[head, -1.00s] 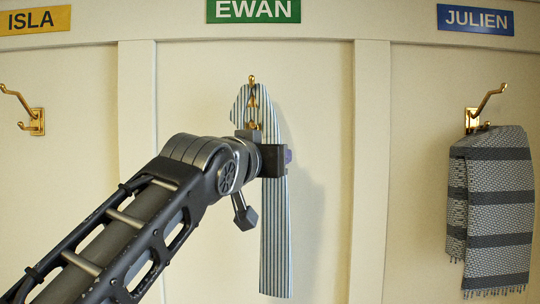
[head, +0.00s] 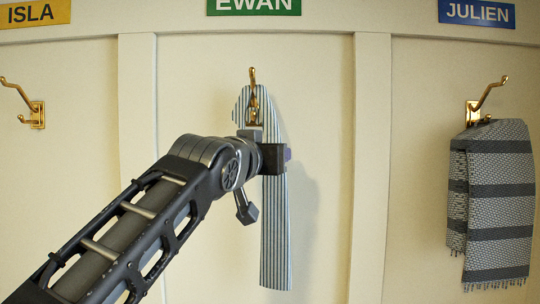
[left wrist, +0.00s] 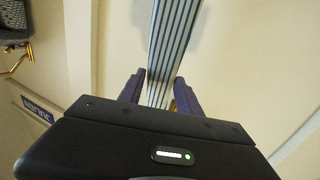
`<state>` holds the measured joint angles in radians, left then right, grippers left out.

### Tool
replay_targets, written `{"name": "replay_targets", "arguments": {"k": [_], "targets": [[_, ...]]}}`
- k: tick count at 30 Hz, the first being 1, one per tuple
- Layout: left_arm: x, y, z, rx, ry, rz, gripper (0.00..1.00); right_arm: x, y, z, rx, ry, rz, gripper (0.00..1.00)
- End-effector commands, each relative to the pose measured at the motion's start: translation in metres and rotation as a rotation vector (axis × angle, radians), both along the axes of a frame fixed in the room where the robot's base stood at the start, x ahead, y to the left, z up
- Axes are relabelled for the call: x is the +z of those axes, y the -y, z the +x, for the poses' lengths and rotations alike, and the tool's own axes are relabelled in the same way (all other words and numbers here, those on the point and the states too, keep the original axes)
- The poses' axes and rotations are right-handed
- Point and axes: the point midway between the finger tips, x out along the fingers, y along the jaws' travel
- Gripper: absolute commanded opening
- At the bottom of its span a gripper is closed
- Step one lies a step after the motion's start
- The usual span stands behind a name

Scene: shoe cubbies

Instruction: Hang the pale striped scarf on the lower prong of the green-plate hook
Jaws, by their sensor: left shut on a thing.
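The pale striped scarf (head: 273,215) hangs long and narrow below the green plate (head: 254,5) marked EWAN. Its upper end bends over at the brass hook (head: 252,75), whose upper tip stands clear above the cloth. The lower prong is partly hidden by cloth and my gripper, so I cannot tell whether the scarf rests on it. My left gripper (head: 263,148) is shut on the scarf just below the hook. In the left wrist view the scarf (left wrist: 173,40) runs between the two fingers (left wrist: 158,82). My right gripper is out of view.
An empty brass hook (head: 37,112) is at left under the yellow ISLA plate (head: 30,13). At right a grey banded scarf (head: 500,200) hangs on a hook (head: 484,103) under the blue JULIEN plate (head: 477,13). Upright dividers (head: 370,180) separate the bays.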

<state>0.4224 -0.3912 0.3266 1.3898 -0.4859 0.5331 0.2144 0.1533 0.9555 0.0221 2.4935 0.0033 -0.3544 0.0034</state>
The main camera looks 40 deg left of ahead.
Motion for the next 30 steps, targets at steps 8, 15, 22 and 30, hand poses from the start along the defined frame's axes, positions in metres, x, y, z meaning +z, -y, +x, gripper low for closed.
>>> {"name": "replay_targets", "arguments": {"k": [8, 15, 22, 30], "targets": [[0.000, 0.000, 0.000, 0.000, 0.001, 0.000, 0.49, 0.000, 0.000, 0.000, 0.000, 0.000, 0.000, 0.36], [0.000, 0.000, 0.000, 0.000, 0.000, 0.000, 0.66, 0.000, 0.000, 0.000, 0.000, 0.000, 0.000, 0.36], [0.000, 0.000, 0.000, 0.000, -0.001, 0.000, 0.66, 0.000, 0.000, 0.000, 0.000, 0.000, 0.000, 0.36], [-0.002, 0.009, -0.024, -0.001, 0.003, 0.001, 0.66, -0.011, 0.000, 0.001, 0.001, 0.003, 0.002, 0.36]]}}
